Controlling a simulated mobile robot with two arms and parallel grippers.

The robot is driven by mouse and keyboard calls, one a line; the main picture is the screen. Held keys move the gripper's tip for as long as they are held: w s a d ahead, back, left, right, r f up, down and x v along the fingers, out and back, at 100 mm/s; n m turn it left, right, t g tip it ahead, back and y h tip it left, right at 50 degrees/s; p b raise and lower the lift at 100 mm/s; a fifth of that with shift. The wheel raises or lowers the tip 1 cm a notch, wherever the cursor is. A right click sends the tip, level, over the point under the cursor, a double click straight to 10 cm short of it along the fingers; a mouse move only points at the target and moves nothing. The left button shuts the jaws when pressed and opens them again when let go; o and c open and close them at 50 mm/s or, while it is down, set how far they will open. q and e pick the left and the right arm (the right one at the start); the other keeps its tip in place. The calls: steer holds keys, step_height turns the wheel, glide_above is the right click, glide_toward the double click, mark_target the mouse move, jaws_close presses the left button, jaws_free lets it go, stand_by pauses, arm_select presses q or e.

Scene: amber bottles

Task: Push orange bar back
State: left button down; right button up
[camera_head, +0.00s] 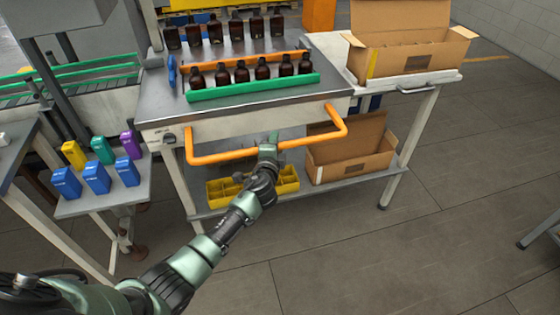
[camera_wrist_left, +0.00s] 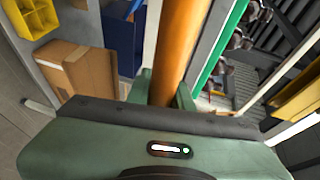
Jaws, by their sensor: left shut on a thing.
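The orange bar (camera_head: 228,155) is a U-shaped handle that sticks out from the front of the workbench (camera_head: 245,120). My left gripper (camera_head: 269,146) is at the middle of this bar, with its arm coming up from the lower left. In the left wrist view the orange bar (camera_wrist_left: 181,45) runs away between the two fingers of the left gripper (camera_wrist_left: 163,92), which are shut on it. My right gripper is in neither view.
A row of amber bottles (camera_head: 241,72) stands behind a green rail (camera_head: 250,88), with a thin orange rail behind it. More bottles stand farther back. An open carton (camera_head: 408,58) is at right; another carton (camera_head: 350,165) and yellow bins (camera_head: 225,192) sit on the lower shelf.

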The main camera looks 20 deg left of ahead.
arm_select(q)
steer(key=w+a, duration=0.1)
steer(key=w+a+b, duration=0.1)
steer(key=w, duration=0.1)
steer(key=w+a, duration=0.1)
steer(key=w, duration=0.1)
steer(key=shift+a+b, duration=0.15)
steer(key=shift+b, duration=0.25)
steer(key=c, duration=1.3)
jaws_free()
steer(key=shift+o, duration=0.2)
steer(key=shift+s, duration=0.1)
steer(key=v, duration=0.7)
steer(key=shift+s+p, duration=0.3)
steer(key=shift+s, duration=0.05)
